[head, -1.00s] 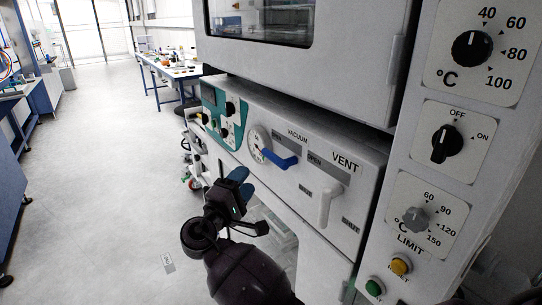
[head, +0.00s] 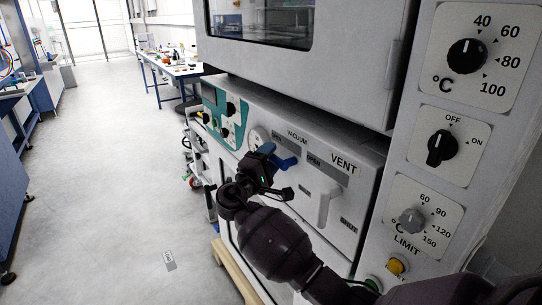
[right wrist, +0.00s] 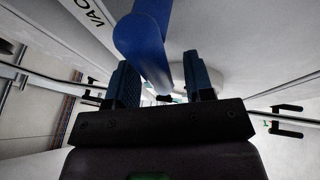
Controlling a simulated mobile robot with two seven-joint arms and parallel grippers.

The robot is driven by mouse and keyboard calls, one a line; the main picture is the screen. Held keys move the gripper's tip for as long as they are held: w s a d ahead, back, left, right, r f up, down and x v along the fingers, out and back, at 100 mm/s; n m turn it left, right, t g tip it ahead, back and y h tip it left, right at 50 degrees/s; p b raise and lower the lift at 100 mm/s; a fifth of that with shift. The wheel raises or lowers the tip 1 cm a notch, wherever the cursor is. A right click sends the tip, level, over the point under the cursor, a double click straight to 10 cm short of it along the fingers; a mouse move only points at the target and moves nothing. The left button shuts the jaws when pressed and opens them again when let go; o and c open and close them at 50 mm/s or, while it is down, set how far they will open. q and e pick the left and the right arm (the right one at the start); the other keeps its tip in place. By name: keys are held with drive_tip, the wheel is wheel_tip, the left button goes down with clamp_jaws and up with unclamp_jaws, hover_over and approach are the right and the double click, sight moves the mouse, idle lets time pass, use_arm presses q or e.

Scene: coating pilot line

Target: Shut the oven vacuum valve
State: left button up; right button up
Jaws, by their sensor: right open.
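The blue vacuum valve lever (head: 288,163) is on the white oven's lower panel, below the VACUUM label. It points sideways to the right, towards an OPEN label (head: 314,159). My right gripper (head: 265,153) is in front of the panel at the lever's left part and hides some of it. In the right wrist view the open fingers (right wrist: 160,72) stand either side of the blue lever (right wrist: 146,40), whose near end rises above them. I cannot tell whether they touch it. My left gripper is not in view.
The white VENT lever (head: 323,207) hangs down just right of the vacuum lever. A round gauge (head: 257,138) is to its left. A column of knobs (head: 442,148) stands at the right. The floor (head: 110,180) at left is clear.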

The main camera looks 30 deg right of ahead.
drive_tip(key=shift+d, duration=0.15)
clamp_jaws()
drive_tip(key=shift+w, duration=0.15)
